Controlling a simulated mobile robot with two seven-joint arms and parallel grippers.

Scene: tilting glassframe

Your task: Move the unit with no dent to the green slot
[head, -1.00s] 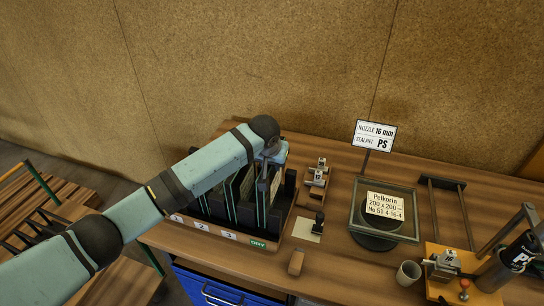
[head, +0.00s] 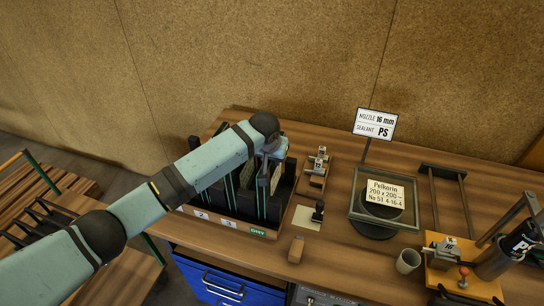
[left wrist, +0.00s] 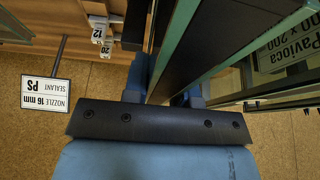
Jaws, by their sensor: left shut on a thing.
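My left gripper (head: 263,172) is over the dark rack (head: 285,195) on the bench. In the left wrist view its fingers (left wrist: 165,92) are shut on a glass unit with a green edge (left wrist: 178,35). Other glass units (head: 228,190) stand upright in the rack's slots. A label reading "Pavloca" (left wrist: 292,45) shows at the right of the wrist view; I cannot tell which unit bears it. The rack front has tags 2 (head: 202,215) and 3 (head: 228,223) and a green tag (head: 258,232) at its right end. No dent can be made out. My right gripper is not in view.
Right of the rack are small numbered blocks (head: 318,162), a stamp on paper (head: 317,212) and a wooden block (head: 296,249). A framed Pelkorin unit (head: 385,200) is on a round stand. A sign (head: 375,124), mug (head: 408,261) and sealant cylinder (head: 495,265) stand farther right.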

